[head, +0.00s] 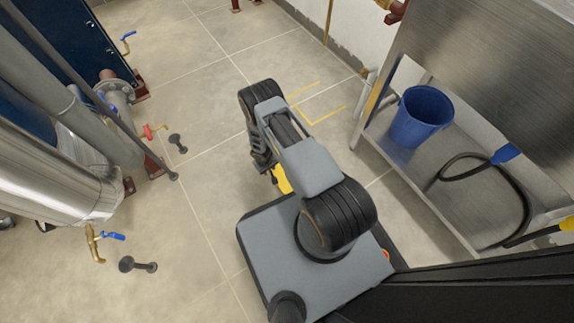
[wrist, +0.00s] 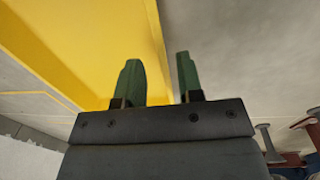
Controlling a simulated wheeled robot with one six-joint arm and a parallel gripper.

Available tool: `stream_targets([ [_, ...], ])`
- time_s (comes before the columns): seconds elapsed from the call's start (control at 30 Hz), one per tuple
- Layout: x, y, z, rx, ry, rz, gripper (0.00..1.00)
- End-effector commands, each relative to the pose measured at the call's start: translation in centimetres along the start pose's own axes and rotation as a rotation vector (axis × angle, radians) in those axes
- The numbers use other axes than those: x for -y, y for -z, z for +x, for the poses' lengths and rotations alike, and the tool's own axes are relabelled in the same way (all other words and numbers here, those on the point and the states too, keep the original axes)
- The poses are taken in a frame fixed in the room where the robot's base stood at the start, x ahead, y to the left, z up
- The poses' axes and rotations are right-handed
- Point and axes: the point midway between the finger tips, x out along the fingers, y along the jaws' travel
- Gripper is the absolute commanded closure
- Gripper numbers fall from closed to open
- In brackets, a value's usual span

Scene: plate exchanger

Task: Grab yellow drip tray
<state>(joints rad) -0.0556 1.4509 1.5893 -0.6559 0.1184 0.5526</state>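The yellow drip tray (wrist: 75,45) fills the upper left of the wrist view, close to my gripper (wrist: 159,70). The gripper's two green fingers are apart. The tray's right edge runs between them in the picture. The left finger overlaps the yellow surface, and the right finger shows against the grey floor. I cannot tell whether either finger touches the tray. In the head view, a small yellow part of the tray (head: 282,180) shows beneath my arm; the rest is hidden. The fingertips are hidden there too.
Yellow corner lines (head: 318,118) mark the tiled floor beyond my arm. A steel bench at the right holds a blue bucket (head: 421,116) and a dark hose (head: 520,190) on its lower shelf. Pipes and valves (head: 112,92) stand at the left. Open floor lies between.

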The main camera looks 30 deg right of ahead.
Motion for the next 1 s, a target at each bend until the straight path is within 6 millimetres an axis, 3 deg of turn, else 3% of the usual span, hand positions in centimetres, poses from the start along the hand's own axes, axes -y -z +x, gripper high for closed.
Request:
stream_targets([
  [0.33,-0.1,-0.2,4.6,0.001,0.000,0.001,0.66],
  [0.63,-0.1,-0.2,4.9,0.000,0.000,0.000,0.66],
  [1.0,-0.1,-0.2,4.9,0.000,0.000,0.000,1.00],
])
